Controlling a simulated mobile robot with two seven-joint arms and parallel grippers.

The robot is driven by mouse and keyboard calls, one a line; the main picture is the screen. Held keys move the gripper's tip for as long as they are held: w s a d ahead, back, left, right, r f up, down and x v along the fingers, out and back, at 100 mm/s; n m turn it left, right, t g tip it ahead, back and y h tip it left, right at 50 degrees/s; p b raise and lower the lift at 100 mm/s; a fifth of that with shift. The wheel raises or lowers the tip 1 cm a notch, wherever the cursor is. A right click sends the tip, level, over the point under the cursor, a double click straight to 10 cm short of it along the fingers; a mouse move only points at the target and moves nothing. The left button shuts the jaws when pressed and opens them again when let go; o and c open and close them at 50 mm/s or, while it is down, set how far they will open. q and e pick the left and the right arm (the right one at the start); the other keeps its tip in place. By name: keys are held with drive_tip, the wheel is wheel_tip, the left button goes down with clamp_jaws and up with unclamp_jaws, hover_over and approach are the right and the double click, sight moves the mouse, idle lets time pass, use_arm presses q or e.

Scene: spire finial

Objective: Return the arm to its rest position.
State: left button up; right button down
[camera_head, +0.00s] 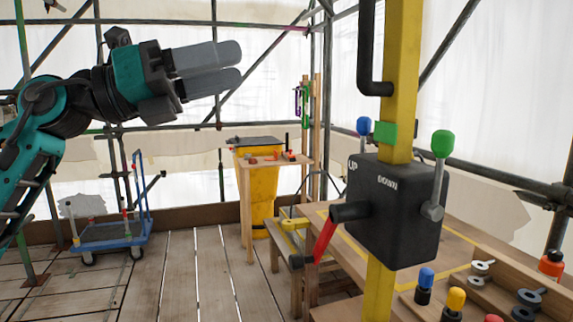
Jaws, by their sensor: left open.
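My left arm comes in from the left, teal and black, and is raised high. My left gripper (240,66) has two grey fingers pointing right, with a narrow gap between them. It is open and nothing shows between the fingers. It hangs in the air in front of the white sheeting, apart from every object. My right gripper is not in view.
A yellow post (402,120) carries a black control box (400,215) with a red-handled lever (324,241) and a green-knobbed lever (438,180). A workbench (440,262) holds several coloured pegs. A yellow bin (262,205) and blue trolley (110,236) stand behind. Floor boards are clear.

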use_arm(q)
drive_tip(key=w+a+f+n+t+y+p, duration=0.25)
drive_tip(key=f+n+t+y, duration=0.35)
drive_tip(key=f+n, duration=1)
drive_tip(key=w+a+f+n+t+y+p, duration=0.15)
drive_tip(key=a+f+n+t+y, duration=0.3)
drive_tip(key=f+n+t, duration=0.8)
drive_tip(key=s+f+n+g+y, duration=0.2)
drive_tip(key=s+f+n+g, duration=0.2)
drive_tip(key=s+f, duration=0.3)
drive_tip(key=s+a+f+n+g+y, duration=0.1)
drive_tip(key=s+f+n+g+y, duration=0.2)
drive_tip(key=s+f, duration=0.4)
drive_tip(key=s+a+f+n+g+y+p, duration=0.1)
drive_tip(key=s+f+n+g, duration=0.5)
drive_tip(key=f, duration=1)
drive_tip(key=shift+s+a+f+n+y, duration=0.2)
drive_tip(key=shift+s+f+n+y, duration=0.1)
drive_tip(key=shift+s+n+y, duration=0.3)
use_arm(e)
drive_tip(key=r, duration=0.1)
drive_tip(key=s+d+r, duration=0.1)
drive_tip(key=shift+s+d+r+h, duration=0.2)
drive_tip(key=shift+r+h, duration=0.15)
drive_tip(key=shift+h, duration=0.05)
use_arm(q)
drive_tip(key=shift+w, duration=0.15)
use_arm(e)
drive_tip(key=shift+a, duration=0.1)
